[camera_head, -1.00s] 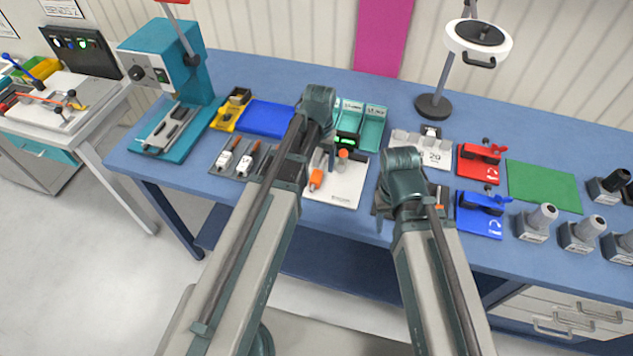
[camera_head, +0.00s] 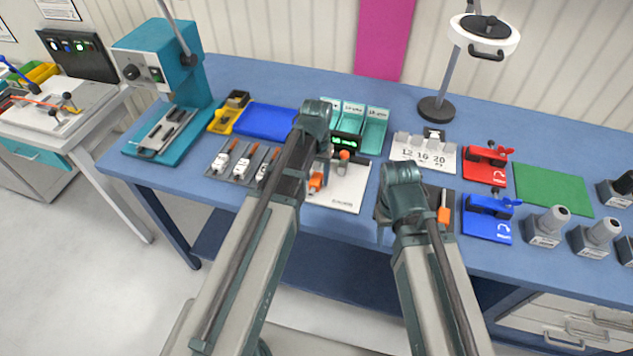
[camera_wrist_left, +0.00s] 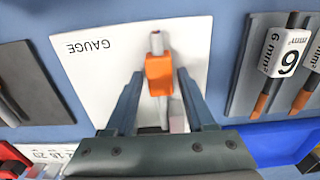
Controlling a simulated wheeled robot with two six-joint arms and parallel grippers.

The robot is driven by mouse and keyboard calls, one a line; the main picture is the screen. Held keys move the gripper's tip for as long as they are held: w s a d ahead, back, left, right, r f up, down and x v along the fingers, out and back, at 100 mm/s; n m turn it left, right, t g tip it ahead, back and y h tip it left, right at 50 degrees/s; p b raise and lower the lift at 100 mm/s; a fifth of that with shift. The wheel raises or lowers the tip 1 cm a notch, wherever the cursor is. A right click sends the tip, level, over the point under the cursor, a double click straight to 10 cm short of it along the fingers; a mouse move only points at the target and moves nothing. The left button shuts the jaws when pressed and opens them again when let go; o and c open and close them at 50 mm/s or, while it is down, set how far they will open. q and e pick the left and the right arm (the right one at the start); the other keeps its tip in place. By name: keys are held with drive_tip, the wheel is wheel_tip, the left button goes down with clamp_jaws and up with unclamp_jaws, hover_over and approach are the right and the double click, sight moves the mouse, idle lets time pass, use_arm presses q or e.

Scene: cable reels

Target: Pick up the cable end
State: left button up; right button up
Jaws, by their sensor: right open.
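The cable end appears to be an orange sleeve with a grey tip (camera_wrist_left: 158,76); it also shows in the head view (camera_head: 316,181), by the left front of the white gauge board. My left gripper (camera_wrist_left: 160,78) is open in the left wrist view. Its fingers stand on either side of the orange piece, with a visible gap on each side. Whether the piece rests on the board is unclear. In the head view my left gripper (camera_head: 312,172) is partly hidden by its own arm. My right gripper (camera_head: 383,222) is open at the front, by a dark plate.
The white gauge board (camera_head: 346,197) lies under my left gripper. Red (camera_head: 486,162) and blue (camera_head: 487,222) fixtures stand at right.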

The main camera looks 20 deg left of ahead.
use_arm(q)
clamp_jaws()
drive_tip(key=shift+r, duration=0.2)
use_arm(e)
drive_tip(key=shift+r, duration=0.2)
